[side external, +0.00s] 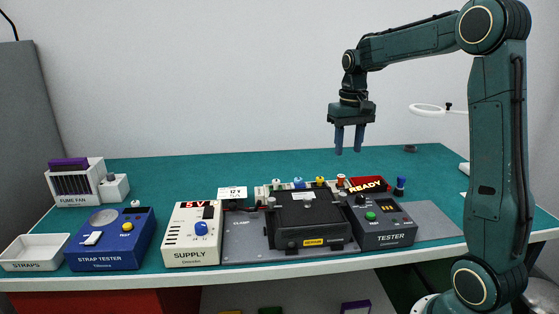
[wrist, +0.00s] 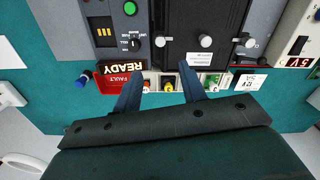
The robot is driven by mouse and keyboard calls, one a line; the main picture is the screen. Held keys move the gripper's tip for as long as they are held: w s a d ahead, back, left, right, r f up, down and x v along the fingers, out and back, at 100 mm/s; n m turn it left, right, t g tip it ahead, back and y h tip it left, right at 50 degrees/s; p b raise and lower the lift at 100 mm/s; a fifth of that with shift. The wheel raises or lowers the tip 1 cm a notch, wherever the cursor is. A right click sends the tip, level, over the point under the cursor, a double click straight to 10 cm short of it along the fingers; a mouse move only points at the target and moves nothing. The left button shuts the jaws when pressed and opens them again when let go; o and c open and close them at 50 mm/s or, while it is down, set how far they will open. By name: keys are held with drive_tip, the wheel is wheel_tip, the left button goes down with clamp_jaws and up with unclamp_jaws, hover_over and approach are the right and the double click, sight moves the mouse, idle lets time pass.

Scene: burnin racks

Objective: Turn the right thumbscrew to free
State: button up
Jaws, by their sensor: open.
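My gripper (side external: 348,152) is open and empty, fingers pointing down, high above the back of the bench. It also shows in the wrist view (wrist: 161,68). The black fixture (side external: 312,232) stands on a grey plate, below and in front of my gripper. That view is turned about, so the fixture's right side lies to the left there. I cannot clearly tell the right thumbscrew's turn position. My fingers touch nothing.
The tester (side external: 388,230) stands right of the fixture and the supply (side external: 193,240) left of it. A lit READY sign (side external: 366,185) and a row of coloured posts stand behind. A blue-capped post (side external: 400,186) is near the sign. The back of the green bench (side external: 210,169) is clear.

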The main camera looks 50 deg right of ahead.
sight(343, 194)
drive_tip(key=shift+f, duration=0.15)
wheel_tip(343, 194, down, 14)
drive_tip(key=shift+r, duration=0.25)
idle(0.5)
clamp_jaws()
